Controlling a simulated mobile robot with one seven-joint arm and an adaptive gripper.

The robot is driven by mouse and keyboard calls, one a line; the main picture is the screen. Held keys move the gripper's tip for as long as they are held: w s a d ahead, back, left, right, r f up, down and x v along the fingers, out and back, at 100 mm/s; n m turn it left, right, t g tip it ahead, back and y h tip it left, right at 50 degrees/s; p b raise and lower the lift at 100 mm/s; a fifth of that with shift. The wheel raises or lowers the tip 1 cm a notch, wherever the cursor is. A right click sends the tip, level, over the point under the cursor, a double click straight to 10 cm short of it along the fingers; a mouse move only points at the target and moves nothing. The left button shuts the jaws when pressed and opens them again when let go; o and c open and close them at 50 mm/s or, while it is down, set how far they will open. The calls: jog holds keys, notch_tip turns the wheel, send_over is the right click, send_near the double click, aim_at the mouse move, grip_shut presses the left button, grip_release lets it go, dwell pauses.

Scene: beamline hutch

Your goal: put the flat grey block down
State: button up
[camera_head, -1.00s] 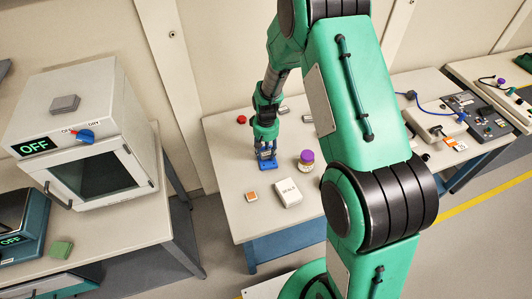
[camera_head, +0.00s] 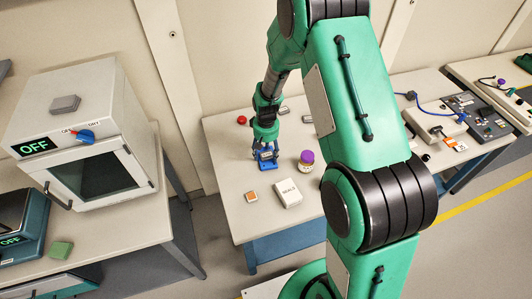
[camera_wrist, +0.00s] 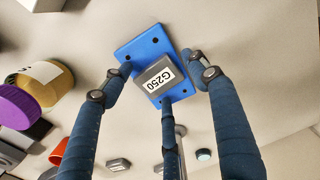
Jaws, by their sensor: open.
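The flat grey block (camera_wrist: 148,74), with a white label reading G250, lies on a blue plate (camera_wrist: 128,54) with dark holes in the wrist view. My gripper (camera_wrist: 160,76) is open, with its fingers spread around the block and their tips close to the plate. In the head view the gripper (camera_head: 266,154) is low over the blue plate (camera_head: 268,166) on the middle table. The block is small and partly hidden by the fingers there.
A purple-lidded jar (camera_head: 306,160), a white box (camera_head: 288,193) and a small orange-topped piece (camera_head: 251,197) stand near the plate. A red round piece (camera_head: 241,120) is behind left. Other grey blocks (camera_head: 284,111) lie at the back. The table's front left is clear.

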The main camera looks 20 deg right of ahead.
notch_tip(320, 180, up, 12)
jog(key=p, duration=0.2)
dwell(0.4)
jog(key=shift+r, duration=0.1)
dwell(0.4)
notch_tip(320, 180, up, 14)
jog(key=t, duration=0.1)
send_over(266, 155)
jog(key=s, duration=0.5)
jog(key=s+a+r+t, duration=0.2)
jog(key=s+r, duration=0.6)
jog(key=r, duration=0.3)
jog(key=s+r+t, duration=0.1)
jog(key=s+r, duration=0.2)
jog(key=s, duration=0.4)
jog(key=s+r, duration=0.3)
jog(key=s, duration=0.3)
jog(key=s+a+r+m+t, duration=0.1)
jog(key=s+r, duration=0.2)
jog(key=s, duration=0.4)
jog(key=shift+s+t, duration=0.3)
